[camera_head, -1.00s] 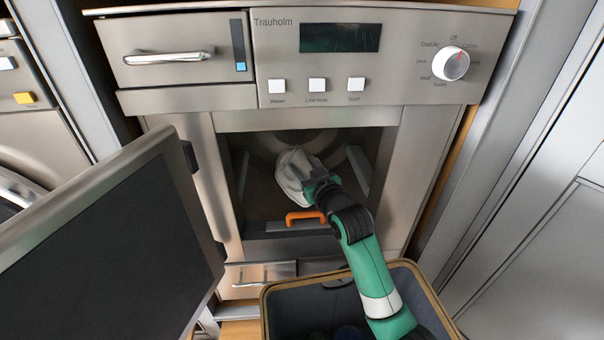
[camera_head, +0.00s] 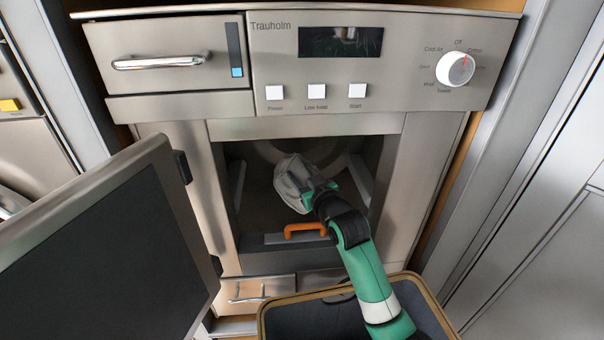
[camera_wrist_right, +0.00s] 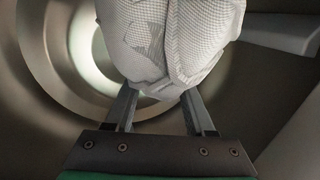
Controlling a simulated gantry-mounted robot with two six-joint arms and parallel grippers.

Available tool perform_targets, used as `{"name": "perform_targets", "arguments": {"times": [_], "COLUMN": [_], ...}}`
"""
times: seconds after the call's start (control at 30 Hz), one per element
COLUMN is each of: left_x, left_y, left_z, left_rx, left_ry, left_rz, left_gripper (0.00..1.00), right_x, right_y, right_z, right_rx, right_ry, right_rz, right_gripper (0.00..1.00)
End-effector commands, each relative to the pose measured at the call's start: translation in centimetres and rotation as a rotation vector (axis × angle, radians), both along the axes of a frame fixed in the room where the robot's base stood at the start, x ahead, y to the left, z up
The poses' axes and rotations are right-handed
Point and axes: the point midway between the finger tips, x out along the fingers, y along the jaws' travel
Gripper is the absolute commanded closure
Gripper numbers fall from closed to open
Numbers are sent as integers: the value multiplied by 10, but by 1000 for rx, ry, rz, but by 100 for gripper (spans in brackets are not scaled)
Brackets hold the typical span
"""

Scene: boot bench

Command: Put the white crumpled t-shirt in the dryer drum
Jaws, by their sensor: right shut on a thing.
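The white crumpled t-shirt (camera_head: 290,183) is inside the dryer's opening, held in front of the drum's round back. My right gripper (camera_head: 308,190) is shut on it, with the arm reaching in from below right. In the right wrist view the t-shirt (camera_wrist_right: 172,45) hangs between the two fingers of the right gripper (camera_wrist_right: 158,100). The dryer drum (camera_wrist_right: 45,60) shows behind it as pale rings. The dryer door (camera_head: 110,240) stands open to the left. My left gripper is not in view.
An orange handle (camera_head: 305,230) sits at the opening's lower edge, below my right gripper. A laundry bin with a tan rim (camera_head: 430,295) stands in front, under my right arm. The control panel with a white dial (camera_head: 455,69) is above the opening.

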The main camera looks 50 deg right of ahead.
Motion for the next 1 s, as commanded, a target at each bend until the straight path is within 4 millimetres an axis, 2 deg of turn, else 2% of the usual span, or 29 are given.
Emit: {"name": "perform_targets", "arguments": {"times": [1.0], "left_x": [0], "left_y": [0], "left_z": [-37], "left_rx": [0], "left_ry": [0], "left_rz": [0], "left_gripper": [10], "right_x": [0], "right_y": [0], "right_z": [-53], "right_rx": [0], "right_ry": [-1], "right_rz": [0], "right_gripper": [100]}}
